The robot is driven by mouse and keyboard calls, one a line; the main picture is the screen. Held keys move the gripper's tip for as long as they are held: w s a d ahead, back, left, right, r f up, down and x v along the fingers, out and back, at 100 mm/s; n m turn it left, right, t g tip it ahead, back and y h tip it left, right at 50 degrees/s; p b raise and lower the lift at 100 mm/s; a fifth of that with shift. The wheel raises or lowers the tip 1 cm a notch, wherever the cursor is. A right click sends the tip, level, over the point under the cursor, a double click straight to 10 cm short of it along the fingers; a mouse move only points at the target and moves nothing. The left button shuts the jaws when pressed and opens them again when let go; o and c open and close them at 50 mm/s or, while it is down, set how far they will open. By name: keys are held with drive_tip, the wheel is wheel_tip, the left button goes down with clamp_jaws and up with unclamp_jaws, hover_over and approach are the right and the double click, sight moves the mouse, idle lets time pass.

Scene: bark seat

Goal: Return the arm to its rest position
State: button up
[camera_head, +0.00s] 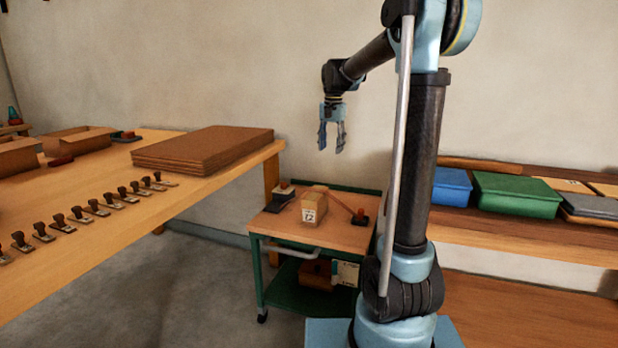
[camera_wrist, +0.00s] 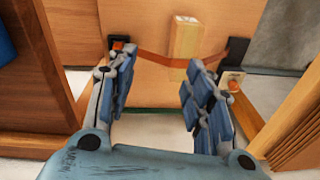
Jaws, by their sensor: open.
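My gripper (camera_head: 332,136) hangs pointing down in the air in the head view, above a small green-framed cart. In the wrist view my gripper (camera_wrist: 158,95) shows its two fingers spread apart with nothing between them. Below it, the cart's wooden top (camera_head: 285,224) carries a box marked 12 (camera_head: 314,206). The box also shows in the wrist view (camera_wrist: 186,38), beyond the fingertips. The gripper is clear of the cart and everything on it.
A wooden table (camera_head: 215,186) at left bears a stack of brown boards (camera_head: 203,149) and a row of stamps (camera_head: 93,208). A wooden shelf (camera_head: 505,232) at right holds a blue bin (camera_head: 452,187) and a green bin (camera_head: 516,195). Open floor (camera_head: 150,285) lies left of the cart.

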drive_tip(key=s+d+f+n, duration=0.1)
drive_tip(key=s+d+f, duration=0.15)
drive_tip(key=s, duration=0.45)
drive_tip(key=s+d+f+n, duration=0.1)
drive_tip(key=s+d+f, duration=0.15)
drive_tip(key=s, duration=0.55)
drive_tip(key=s+d+f+n, duration=0.1)
drive_tip(key=s+d, duration=0.2)
drive_tip(key=s, duration=0.4)
drive_tip(key=s+d+f+n+t, duration=0.1)
drive_tip(key=s+d+f+n, duration=0.2)
drive_tip(key=s+f, duration=1.1)
drive_tip(key=shift+s+f, duration=0.35)
drive_tip(key=shift+s, duration=0.75)
drive_tip(key=shift+w+f, duration=0.2)
drive_tip(key=shift+w, duration=0.2)
